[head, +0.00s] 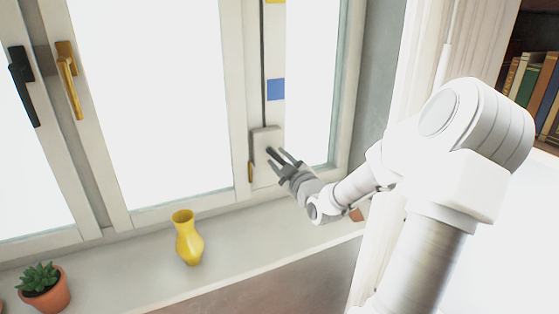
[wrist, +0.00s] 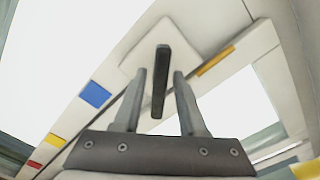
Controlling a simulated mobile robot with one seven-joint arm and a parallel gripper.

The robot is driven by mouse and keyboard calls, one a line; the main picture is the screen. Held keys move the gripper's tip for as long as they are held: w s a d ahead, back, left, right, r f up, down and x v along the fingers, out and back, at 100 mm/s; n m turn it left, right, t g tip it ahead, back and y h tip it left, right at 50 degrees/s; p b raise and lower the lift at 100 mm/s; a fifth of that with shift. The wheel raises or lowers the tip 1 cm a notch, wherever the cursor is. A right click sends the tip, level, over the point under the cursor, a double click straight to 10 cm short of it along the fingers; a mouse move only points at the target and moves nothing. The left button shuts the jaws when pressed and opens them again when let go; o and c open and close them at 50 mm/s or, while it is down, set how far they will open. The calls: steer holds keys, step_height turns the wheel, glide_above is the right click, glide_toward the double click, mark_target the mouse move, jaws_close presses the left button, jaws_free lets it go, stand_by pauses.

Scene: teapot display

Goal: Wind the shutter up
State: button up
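A pale winder box (head: 262,136) is fixed to the window post, with a thin dark strap or cord (head: 264,85) running up from it. In the wrist view the box's pale plate (wrist: 182,36) carries a dark bar-like handle (wrist: 162,70) that sticks out towards me. My gripper (head: 279,159) is in front of the box. Its two fingers (wrist: 157,88) are open, one on each side of the handle, with a visible gap on both sides. I cannot make out the shutter itself; the panes are plain bright white.
Blue (head: 276,89) and yellow markers sit on the post above the box; a red one (wrist: 35,165) shows in the wrist view. A brass handle (head: 251,172) is beside the box. A yellow vase (head: 189,243) and potted succulent (head: 44,288) stand on the sill (head: 240,246).

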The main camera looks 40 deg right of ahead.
jaws_close()
